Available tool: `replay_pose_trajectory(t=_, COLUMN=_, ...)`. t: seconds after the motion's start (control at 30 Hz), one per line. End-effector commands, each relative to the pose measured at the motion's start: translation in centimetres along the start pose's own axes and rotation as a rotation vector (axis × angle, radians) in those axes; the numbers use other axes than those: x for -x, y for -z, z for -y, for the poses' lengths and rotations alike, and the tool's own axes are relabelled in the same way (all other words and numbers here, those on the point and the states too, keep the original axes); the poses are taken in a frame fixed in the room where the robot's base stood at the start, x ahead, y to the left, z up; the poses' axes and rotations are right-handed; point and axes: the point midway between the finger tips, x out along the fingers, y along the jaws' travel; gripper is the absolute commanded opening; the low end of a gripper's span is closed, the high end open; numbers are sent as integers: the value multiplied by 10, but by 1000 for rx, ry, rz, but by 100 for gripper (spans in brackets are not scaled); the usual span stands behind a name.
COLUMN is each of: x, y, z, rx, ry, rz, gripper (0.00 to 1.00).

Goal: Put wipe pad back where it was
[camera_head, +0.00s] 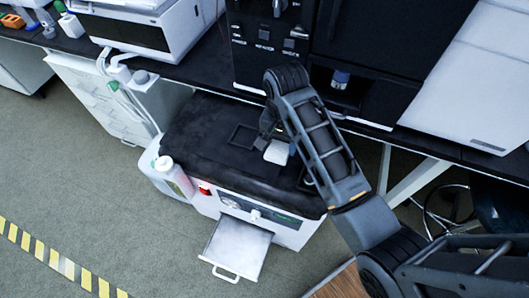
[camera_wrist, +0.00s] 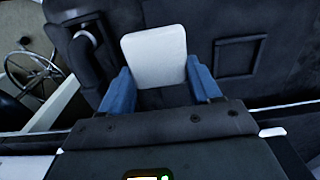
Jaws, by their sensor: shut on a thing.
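The wipe pad (camera_head: 277,152) is a small white rounded square. In the wrist view the pad (camera_wrist: 154,57) sits between the two blue fingers of my gripper (camera_wrist: 160,84), which is shut on it. In the head view my gripper (camera_head: 270,146) is over the black top of a white bench unit (camera_head: 200,133). Whether the pad touches that top is hard to tell. A dark square outline (camera_head: 243,136) marks the black top just left of the gripper; it also shows at the right in the wrist view (camera_wrist: 240,56), with nothing in it.
A white bottle with a pinkish label (camera_head: 174,176) stands at the unit's left side. A drawer or tray (camera_head: 238,247) sticks out of its front. A black instrument (camera_head: 268,45) and white equipment (camera_head: 160,35) stand on the bench behind. The left part of the black top is clear.

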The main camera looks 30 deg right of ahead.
Motion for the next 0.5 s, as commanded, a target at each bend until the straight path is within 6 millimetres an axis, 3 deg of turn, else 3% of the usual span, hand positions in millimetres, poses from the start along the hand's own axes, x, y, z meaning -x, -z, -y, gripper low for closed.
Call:
replay_pose_trajectory(t=0.2, x=-19, y=-11, z=31, rx=0, ry=0, rz=0, gripper=34)
replay_pose_trajectory(t=0.37, x=-27, y=-13, z=37, rx=0, ry=-1, rz=0, gripper=34)
replay_pose_trajectory(t=0.5, x=-46, y=-14, z=36, rx=-1, ry=-2, rz=1, gripper=34)
